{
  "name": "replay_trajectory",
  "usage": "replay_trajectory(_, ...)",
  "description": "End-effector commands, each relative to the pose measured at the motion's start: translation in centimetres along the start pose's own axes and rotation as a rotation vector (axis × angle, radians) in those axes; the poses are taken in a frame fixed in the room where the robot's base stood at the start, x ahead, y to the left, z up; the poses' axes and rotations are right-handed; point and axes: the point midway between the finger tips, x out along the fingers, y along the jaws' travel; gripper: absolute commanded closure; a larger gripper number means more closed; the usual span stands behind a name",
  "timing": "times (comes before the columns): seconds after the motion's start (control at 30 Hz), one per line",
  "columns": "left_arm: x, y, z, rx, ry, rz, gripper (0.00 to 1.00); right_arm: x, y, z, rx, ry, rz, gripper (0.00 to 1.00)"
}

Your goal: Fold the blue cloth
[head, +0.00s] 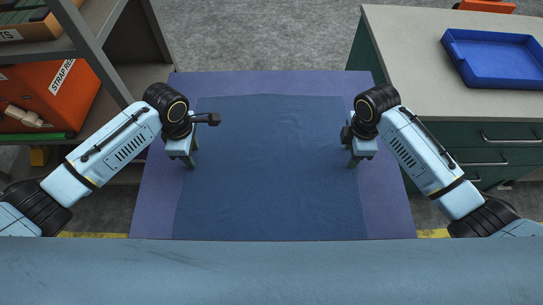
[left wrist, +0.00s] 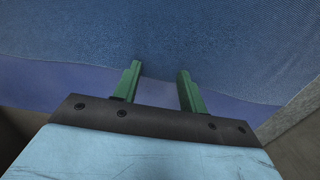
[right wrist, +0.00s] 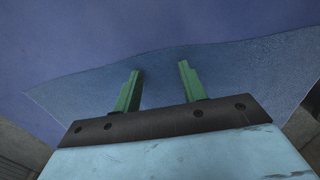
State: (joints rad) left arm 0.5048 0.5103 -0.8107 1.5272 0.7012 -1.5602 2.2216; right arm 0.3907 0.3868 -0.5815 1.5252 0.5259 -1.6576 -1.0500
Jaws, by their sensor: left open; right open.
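The blue cloth (head: 270,150) lies spread out and nearly flat, with faint creases, on a purple work surface (head: 275,82). My left gripper (head: 191,163) is open and empty at the cloth's left edge. In the left wrist view, its green fingers (left wrist: 158,73) point at the cloth (left wrist: 170,30), with a purple strip between them. My right gripper (head: 352,163) is open and empty over the cloth's right edge. In the right wrist view, its fingers (right wrist: 160,70) are over the cloth (right wrist: 225,75), close to its edge. Contact with the cloth cannot be told. The cloth's near end is hidden.
A blue tray (head: 495,62) sits on a bench (head: 415,30) with green drawers at the right. A shelf with an orange box (head: 50,92) stands at the left. My own light-blue body crosses the bottom. The middle of the cloth is clear.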

Motion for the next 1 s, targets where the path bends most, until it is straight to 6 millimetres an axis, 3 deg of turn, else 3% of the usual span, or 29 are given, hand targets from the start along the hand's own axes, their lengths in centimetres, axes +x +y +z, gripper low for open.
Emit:
replay_trajectory(0.57,0.42,-0.03,0.0,0.0,0.0,-0.001,0.58,0.36,-0.03,0.02,0.001,-0.001,-0.001,0.58)
replay_trajectory(1.0,0.46,-0.06,-0.01,0.0,0.001,-0.002,0.86,0.4,-0.05,0.04,0.001,-0.001,-0.002,0.86)
